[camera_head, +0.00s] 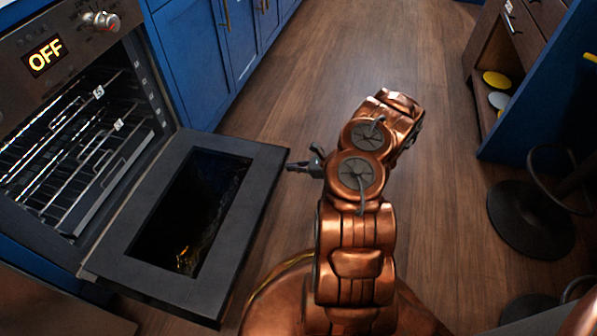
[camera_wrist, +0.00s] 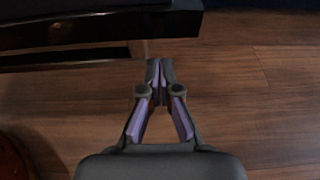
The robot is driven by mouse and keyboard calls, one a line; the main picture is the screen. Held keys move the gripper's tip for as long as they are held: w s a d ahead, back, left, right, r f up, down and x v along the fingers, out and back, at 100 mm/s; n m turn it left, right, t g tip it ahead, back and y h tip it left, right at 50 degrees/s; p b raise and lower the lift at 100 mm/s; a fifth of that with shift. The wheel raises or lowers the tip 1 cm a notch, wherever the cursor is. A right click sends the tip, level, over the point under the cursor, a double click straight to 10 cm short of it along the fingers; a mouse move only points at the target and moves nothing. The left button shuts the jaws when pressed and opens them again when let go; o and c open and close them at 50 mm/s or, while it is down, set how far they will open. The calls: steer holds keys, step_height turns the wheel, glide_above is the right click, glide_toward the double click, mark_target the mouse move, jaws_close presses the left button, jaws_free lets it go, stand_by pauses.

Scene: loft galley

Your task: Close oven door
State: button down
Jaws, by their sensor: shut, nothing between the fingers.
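The oven (camera_head: 75,120) stands at the left in the head view, with its racks showing inside. Its door (camera_head: 262,178) is dark, has a glass window and is folded down open, extending to the right of the oven. My gripper (camera_head: 290,166) is shut and empty, pointing left at the door's outer edge near its far corner. In the wrist view my gripper (camera_wrist: 157,64) has its fingertips together over the wood floor. A dark edge that looks like the door (camera_wrist: 95,28) lies above and to the left of the tips there. I cannot tell whether they touch.
Blue cabinets (camera_head: 205,55) stand behind the oven. At the right are a shelf unit with plates (camera_head: 497,79), a blue panel (camera_head: 530,90) and a round dark stool base (camera_head: 530,219). The wood floor (camera_head: 330,60) in the middle is clear.

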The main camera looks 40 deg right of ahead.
steer(key=shift+r+b, duration=0.4)
steer(key=shift+r, duration=0.95)
